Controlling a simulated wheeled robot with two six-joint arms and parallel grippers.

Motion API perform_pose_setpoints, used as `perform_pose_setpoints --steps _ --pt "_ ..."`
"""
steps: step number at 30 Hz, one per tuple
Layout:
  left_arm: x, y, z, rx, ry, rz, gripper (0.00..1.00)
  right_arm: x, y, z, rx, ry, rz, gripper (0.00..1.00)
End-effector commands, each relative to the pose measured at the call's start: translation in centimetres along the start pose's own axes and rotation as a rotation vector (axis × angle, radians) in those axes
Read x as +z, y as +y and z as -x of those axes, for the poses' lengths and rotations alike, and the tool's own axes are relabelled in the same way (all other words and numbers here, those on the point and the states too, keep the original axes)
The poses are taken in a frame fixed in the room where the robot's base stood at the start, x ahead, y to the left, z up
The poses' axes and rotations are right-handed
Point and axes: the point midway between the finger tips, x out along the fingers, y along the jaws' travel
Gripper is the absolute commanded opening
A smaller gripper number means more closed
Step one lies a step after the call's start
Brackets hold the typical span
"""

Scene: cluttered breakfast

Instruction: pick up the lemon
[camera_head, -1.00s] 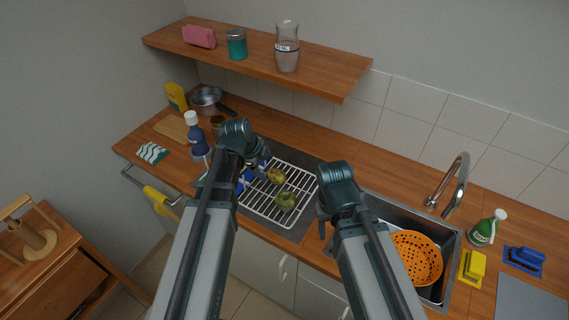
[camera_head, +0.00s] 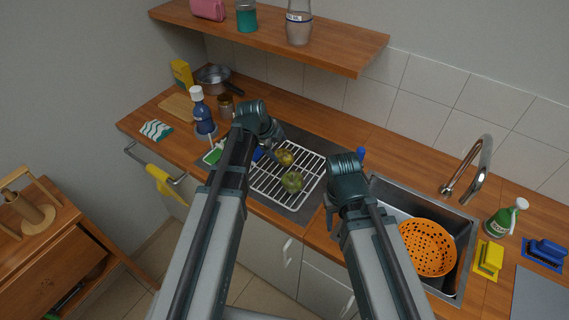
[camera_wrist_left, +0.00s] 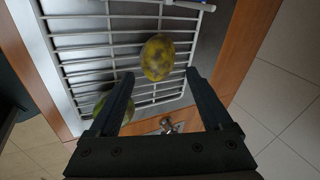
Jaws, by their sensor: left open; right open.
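A mottled yellow fruit that looks like the lemon (camera_head: 285,157) lies on the white wire rack (camera_head: 262,189) on the counter. In the left wrist view the lemon (camera_wrist_left: 158,57) sits just beyond and between my open fingertips. A green fruit (camera_head: 292,181) lies on the rack nearer the front edge, partly hidden behind a finger in the left wrist view (camera_wrist_left: 103,104). My left gripper (camera_wrist_left: 159,76) is open and empty above the rack; the arm partly hides it in the head view (camera_head: 268,150). My right gripper (camera_head: 331,218) is empty, between rack and sink.
A blue bottle (camera_head: 203,118) and a brown jar (camera_head: 225,106) stand left of the rack. Blue and green items lie at the rack's left end. An orange colander (camera_head: 427,248) sits in the sink at right. The shelf (camera_head: 330,54) overhangs the back.

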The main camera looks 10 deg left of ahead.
Motion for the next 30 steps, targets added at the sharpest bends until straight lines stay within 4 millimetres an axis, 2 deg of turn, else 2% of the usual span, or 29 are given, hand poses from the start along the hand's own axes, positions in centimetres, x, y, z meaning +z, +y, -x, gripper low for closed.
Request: perform_pose_setpoints --steps 1,8,13,24,30 --pt "0.1 0.1 -1.1 0.0 0.0 -0.001 0.83 -0.1 -0.1 -1.0 0.0 0.0 0.0 0.5" --pt "0.0 0.0 -1.2 0.0 0.0 0.0 0.83 -0.1 -0.1 -1.1 0.0 0.0 0.0 0.5" --pt "0.1 0.1 -2.0 0.0 0.0 -0.001 0.83 -0.1 -0.2 -1.9 0.0 0.0 0.0 0.5" --pt "0.3 0.4 -6.3 0.001 0.0 -0.001 0.83 -0.3 -0.6 -5.9 0.0 0.0 0.0 0.5" --pt "0.2 0.3 -6.4 0.0 -0.001 0.0 0.83 -0.3 -0.6 -5.9 0.0 0.0 0.0 0.5"
